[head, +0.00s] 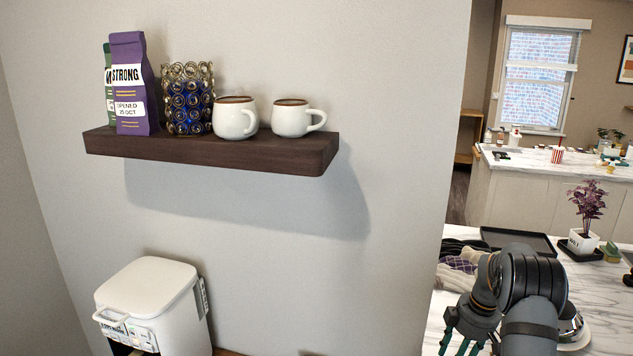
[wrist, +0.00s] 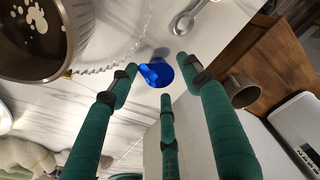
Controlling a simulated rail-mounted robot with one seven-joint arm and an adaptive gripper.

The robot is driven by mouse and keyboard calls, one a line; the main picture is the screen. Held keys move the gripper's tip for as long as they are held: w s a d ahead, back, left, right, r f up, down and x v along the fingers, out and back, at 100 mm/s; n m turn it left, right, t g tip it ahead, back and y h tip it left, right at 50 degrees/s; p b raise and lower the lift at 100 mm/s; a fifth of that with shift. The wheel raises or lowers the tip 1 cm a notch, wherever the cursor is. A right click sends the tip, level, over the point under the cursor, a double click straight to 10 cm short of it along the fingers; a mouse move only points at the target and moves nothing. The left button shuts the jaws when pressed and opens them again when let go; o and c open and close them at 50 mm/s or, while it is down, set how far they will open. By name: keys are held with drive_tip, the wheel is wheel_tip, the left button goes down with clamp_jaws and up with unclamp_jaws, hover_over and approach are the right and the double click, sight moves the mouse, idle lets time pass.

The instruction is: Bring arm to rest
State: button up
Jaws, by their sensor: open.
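My gripper (head: 462,346) shows at the bottom right of the head view, its green fingers pointing down by the marble counter; their ends are cut off by the frame. In the wrist view my gripper (wrist: 160,80) has its three green fingers spread apart. A small shiny blue thing (wrist: 157,74) shows just beyond the fingertips, over the pale surface. It appears to lie apart from the fingers, though one fingertip partly overlaps its edge in the picture. Nothing appears gripped.
A dark shelf (head: 215,147) holds coffee bags, a capsule holder (head: 187,100) and two mugs. A white bin-like appliance (head: 150,300) stands below. A black tray (head: 518,241) and potted plant (head: 587,215) are on the counter. A bowl (wrist: 45,40), spoon (wrist: 187,20) and brown cup (wrist: 243,90) surround my fingers.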

wheel_tip(320, 180, down, 2)
drive_tip(key=shift+a, duration=0.15)
drive_tip(key=shift+w+r+b, duration=0.1)
drive_tip(key=shift+r+b, duration=0.35)
drive_tip(key=shift+r, duration=1.4)
